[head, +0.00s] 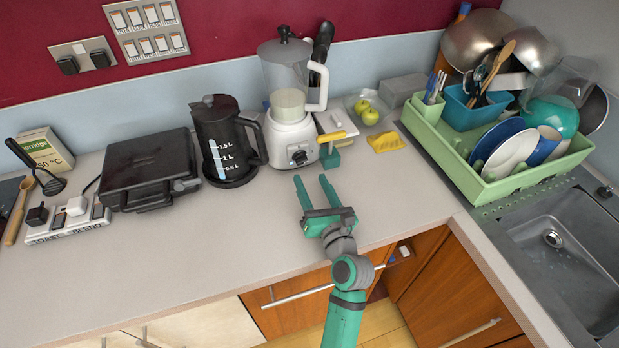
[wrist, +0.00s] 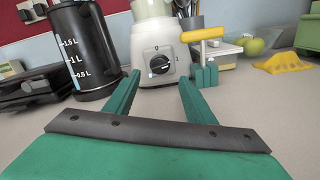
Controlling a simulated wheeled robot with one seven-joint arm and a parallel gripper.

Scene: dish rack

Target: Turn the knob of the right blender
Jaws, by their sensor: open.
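A white blender (head: 291,125) with a clear jug stands against the back wall; it is the only blender I can make out. Its dark round knob (head: 299,157) is on the front of the base. In the wrist view the knob (wrist: 159,64) faces me, seen between the fingers. My gripper (head: 313,181) is open and empty over the counter, in front of the blender. The fingertips in the wrist view (wrist: 159,82) lie to either side of and below the knob, and appear apart from it.
A black kettle (head: 226,140) stands close left of the blender. A green block with a yellow handle (head: 331,136) is close on its right. A green dish rack (head: 443,137) and sink are farther right. The front counter (head: 180,255) is clear.

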